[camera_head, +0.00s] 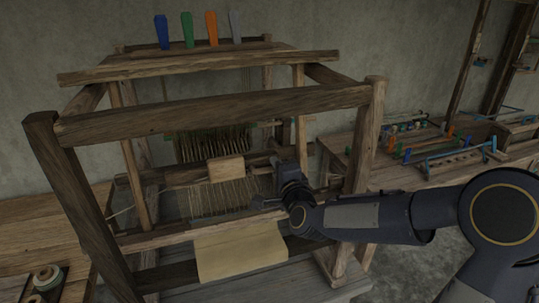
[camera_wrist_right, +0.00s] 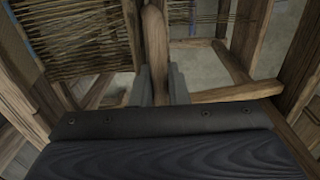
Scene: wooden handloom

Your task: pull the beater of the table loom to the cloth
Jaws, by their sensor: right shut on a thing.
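The table loom stands in the middle of the head view, with a wooden frame (camera_head: 215,112). Its tan cloth (camera_head: 240,250) hangs over the front beam. Pale warp threads (camera_head: 222,197) run behind the cloth, and a light wooden block (camera_head: 226,168) sits above them. My right gripper (camera_head: 277,166) reaches in from the right, inside the loom frame. In the right wrist view, its two grey fingers (camera_wrist_right: 158,88) close on a round-ended wooden bar (camera_wrist_right: 155,45), which appears to be part of the beater. The rest of the beater is hard to make out. My left gripper is not in view.
The loom's right front post (camera_head: 369,135) stands close to my right forearm. Four coloured pegs top the loom. A side table (camera_head: 440,172) with racks and small tools stands at right, and a bench (camera_head: 45,235) with a spool stands at left.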

